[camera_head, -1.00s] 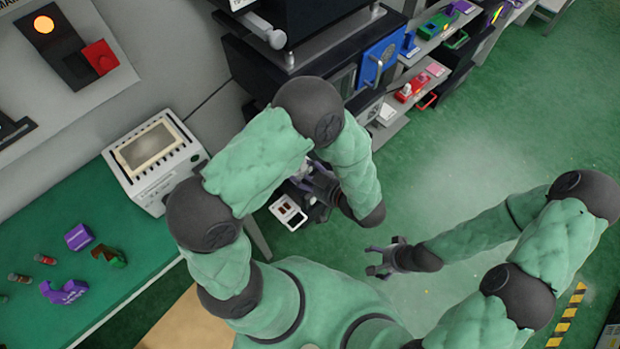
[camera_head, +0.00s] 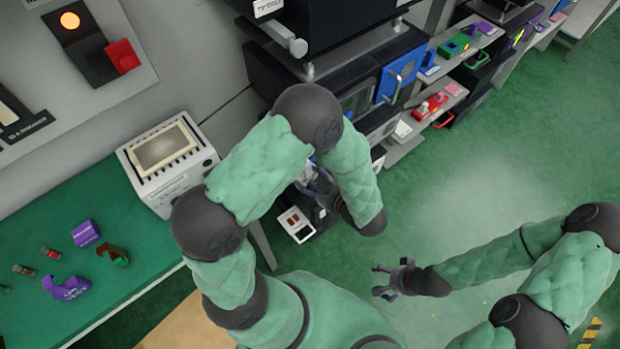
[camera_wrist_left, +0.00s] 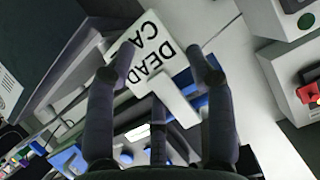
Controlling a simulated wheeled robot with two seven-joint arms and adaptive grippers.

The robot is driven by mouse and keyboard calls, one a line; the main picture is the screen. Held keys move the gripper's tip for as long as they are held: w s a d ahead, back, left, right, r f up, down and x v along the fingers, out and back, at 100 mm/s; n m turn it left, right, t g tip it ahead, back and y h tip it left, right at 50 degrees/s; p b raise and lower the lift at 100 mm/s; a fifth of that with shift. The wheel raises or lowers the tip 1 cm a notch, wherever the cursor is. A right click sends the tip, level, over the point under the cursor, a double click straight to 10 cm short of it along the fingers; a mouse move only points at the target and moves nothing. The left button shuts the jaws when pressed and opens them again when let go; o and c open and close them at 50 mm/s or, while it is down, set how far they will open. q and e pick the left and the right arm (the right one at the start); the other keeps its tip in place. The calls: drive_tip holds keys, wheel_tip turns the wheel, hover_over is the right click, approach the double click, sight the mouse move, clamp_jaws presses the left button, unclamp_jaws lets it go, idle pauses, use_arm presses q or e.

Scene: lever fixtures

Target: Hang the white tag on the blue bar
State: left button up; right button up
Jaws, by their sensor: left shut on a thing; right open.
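In the left wrist view my left gripper (camera_wrist_left: 166,60) is shut on a white tag (camera_wrist_left: 150,42) with black letters, of which "DEAD" and "CA" can be read. The tag is tilted, with its letters upside down. In the head view my left gripper (camera_head: 322,186) is partly hidden by my arm, and I cannot make out the tag there. A blue panel with a blue bar (camera_head: 398,81) stands on the dark equipment, right of and beyond this gripper. Blue parts also show behind the tag in the wrist view. My right gripper (camera_head: 388,280) is open and empty over the floor.
A white box (camera_head: 166,164) with a screen stands on the green table (camera_head: 40,218), near several small purple, red and green parts. Shelves with coloured items (camera_head: 440,105) run right.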

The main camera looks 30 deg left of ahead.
use_arm(q)
drive_tip(key=o, duration=1.2)
drive_tip(key=shift+o, duration=0.2)
drive_tip(key=shift+d, duration=0.1)
drive_tip(key=v, duration=1.2)
